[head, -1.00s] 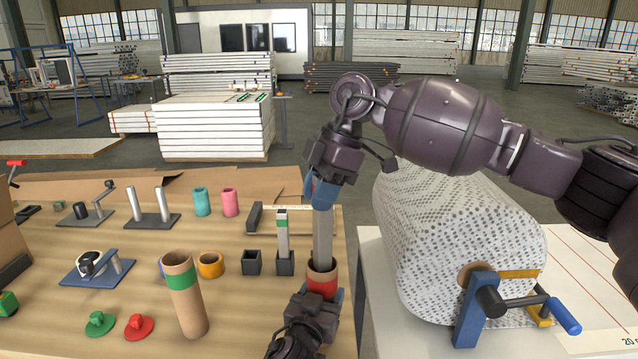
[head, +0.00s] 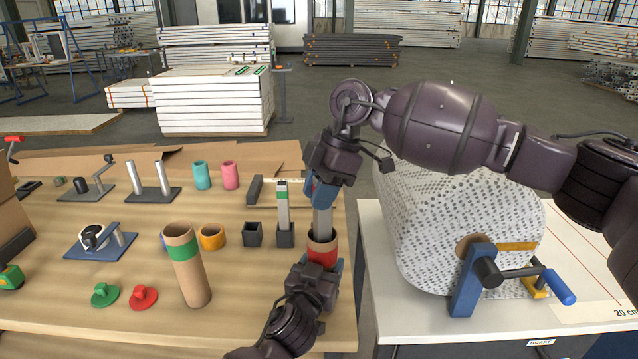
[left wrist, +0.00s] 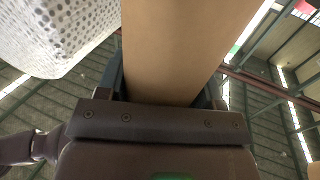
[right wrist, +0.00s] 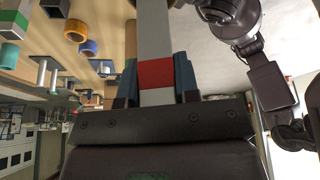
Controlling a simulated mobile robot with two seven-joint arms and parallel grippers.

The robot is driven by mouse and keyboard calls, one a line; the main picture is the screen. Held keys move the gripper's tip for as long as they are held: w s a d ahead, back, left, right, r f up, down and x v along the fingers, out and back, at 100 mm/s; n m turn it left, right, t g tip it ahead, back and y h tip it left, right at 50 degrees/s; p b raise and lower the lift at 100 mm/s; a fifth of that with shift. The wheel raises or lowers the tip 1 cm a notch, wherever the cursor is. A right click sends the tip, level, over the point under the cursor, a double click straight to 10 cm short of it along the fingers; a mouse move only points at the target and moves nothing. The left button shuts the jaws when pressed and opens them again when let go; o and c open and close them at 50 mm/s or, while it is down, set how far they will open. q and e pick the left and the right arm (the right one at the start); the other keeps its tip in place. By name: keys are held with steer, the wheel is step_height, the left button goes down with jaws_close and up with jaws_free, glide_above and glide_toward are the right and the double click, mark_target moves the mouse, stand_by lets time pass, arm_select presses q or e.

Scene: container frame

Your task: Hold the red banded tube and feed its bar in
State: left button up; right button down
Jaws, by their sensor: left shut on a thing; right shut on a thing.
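The red banded tube (head: 322,250) stands upright near the right edge of the wooden table in the head view. My left gripper (head: 325,271) is shut on it from the near side; its brown cardboard wall (left wrist: 185,50) fills the left wrist view. My right gripper (head: 324,192) is shut on the upper part of a grey bar above the tube. The bar (head: 322,222) points down, and its lower end is hidden inside the tube's mouth. A red band on the bar (right wrist: 156,73) shows between the fingers in the right wrist view.
A green banded tube (head: 187,265) stands to the left. A bar with a green band (head: 283,208) stands in a dark square holder (head: 286,236), beside an empty holder (head: 252,235). Red (head: 143,297) and green (head: 105,294) caps lie at the front.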

steer(key=shift+f, duration=1.15)
steer(key=c, duration=0.8)
jaws_free()
steer(key=v, duration=1.2)
arm_select(q)
steer(key=o, duration=1.1)
